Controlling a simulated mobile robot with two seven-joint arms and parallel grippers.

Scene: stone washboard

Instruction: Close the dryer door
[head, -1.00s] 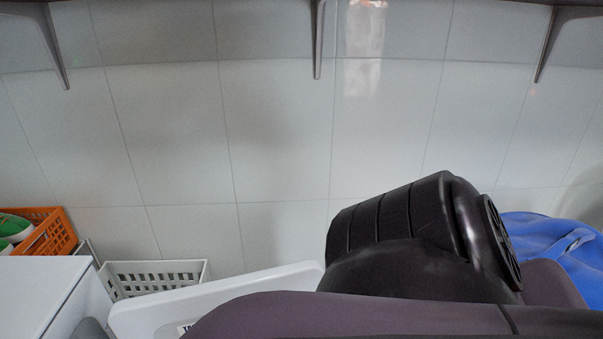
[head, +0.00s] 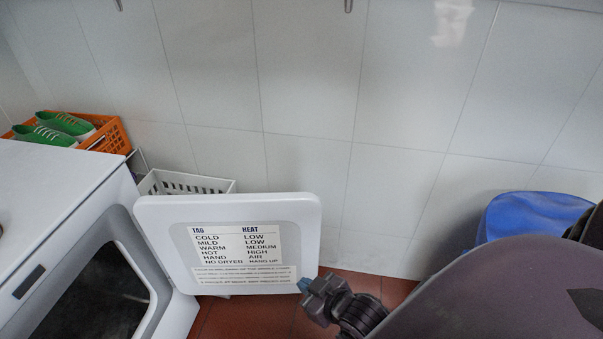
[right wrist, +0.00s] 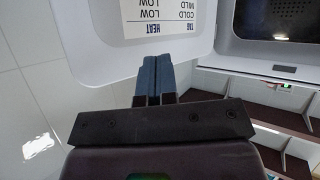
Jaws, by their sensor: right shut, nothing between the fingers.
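The white dryer (head: 60,190) stands at the left in the head view. Its door (head: 160,238) is swung wide open, showing its inner face with a printed label (head: 245,255); the dark drum opening (head: 100,290) is exposed. My right gripper (head: 306,284) is shut and empty, at the lower right edge of the door. In the right wrist view the shut blue fingertips (right wrist: 155,75) lie in front of the door (right wrist: 90,45), by its edge near the label; whether they touch it I cannot tell. My left gripper is not in view.
An orange crate (head: 108,138) with green shoes (head: 62,126) stands behind the dryer. A white basket (head: 190,182) is behind the door. A blue bag (head: 525,215) is at the right, by the tiled wall. Red floor (head: 250,315) shows below the door.

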